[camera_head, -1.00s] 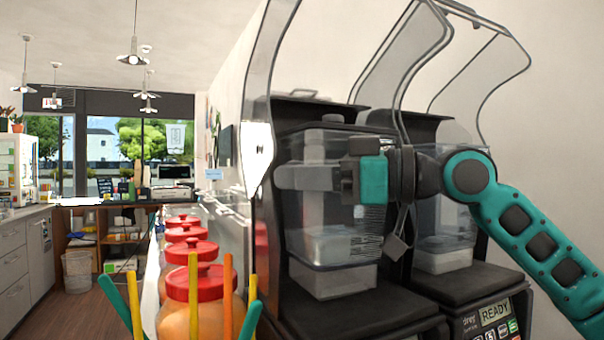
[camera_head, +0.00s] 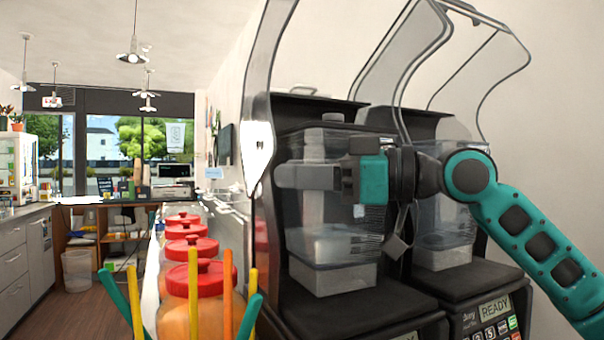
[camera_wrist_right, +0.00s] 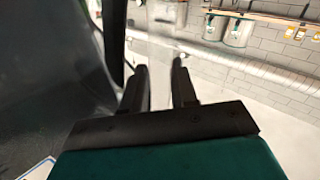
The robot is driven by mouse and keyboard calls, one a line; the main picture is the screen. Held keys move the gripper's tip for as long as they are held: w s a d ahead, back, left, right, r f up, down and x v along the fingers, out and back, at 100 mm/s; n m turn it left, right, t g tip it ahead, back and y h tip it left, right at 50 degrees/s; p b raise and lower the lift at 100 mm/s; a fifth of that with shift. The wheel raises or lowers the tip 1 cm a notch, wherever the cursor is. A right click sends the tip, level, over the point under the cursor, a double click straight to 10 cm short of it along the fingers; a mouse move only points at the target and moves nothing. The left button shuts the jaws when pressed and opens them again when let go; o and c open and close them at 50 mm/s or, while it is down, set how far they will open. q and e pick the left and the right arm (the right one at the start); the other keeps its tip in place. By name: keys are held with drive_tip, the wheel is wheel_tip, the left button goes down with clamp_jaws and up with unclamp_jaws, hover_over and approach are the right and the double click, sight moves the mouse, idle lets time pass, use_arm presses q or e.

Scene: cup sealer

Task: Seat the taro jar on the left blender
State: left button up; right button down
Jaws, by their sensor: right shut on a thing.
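The taro jar (camera_head: 330,248) is a clear blender jar with pale contents low inside and a grey base. It stands upright at the left blender (camera_head: 365,316), its base at the black platform; I cannot tell whether it is fully seated. My right gripper (camera_head: 305,177) reaches in from the right and is shut on the jar at its upper part. In the right wrist view the two fingers (camera_wrist_right: 160,85) show with a gap between them, and the jar wall there is too transparent to make out well. My left gripper is not in view.
The left blender's clear hood (camera_head: 262,95) is raised. A second blender with its own clear jar (camera_head: 445,228) and a READY display (camera_head: 494,308) stands to the right. Red-lidded jars (camera_head: 203,282) and coloured straws (camera_head: 194,295) stand at the left front.

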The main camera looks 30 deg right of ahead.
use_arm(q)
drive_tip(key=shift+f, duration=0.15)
use_arm(e)
drive_tip(key=shift+f, duration=0.1)
idle(0.3)
drive_tip(key=c, duration=0.8)
unclamp_jaws()
drive_tip(key=shift+s, duration=0.1)
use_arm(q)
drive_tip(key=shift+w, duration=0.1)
use_arm(e)
drive_tip(key=shift+f, duration=0.1)
drive_tip(key=shift+s+d+f+b, duration=0.15)
drive_tip(key=shift+d+f+b, duration=0.2)
drive_tip(key=shift+b, duration=0.15)
use_arm(q)
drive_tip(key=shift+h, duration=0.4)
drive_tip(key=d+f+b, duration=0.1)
drive_tip(key=b, duration=0.2)
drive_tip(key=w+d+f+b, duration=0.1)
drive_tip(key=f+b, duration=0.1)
drive_tip(key=b, duration=0.1)
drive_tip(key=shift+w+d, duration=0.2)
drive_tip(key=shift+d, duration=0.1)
use_arm(e)
drive_tip(key=v, duration=1.2)
drive_tip(key=shift+s+a+r, duration=0.15)
drive_tip(key=shift+s+r, duration=0.1)
drive_tip(key=shift+r, duration=0.15)
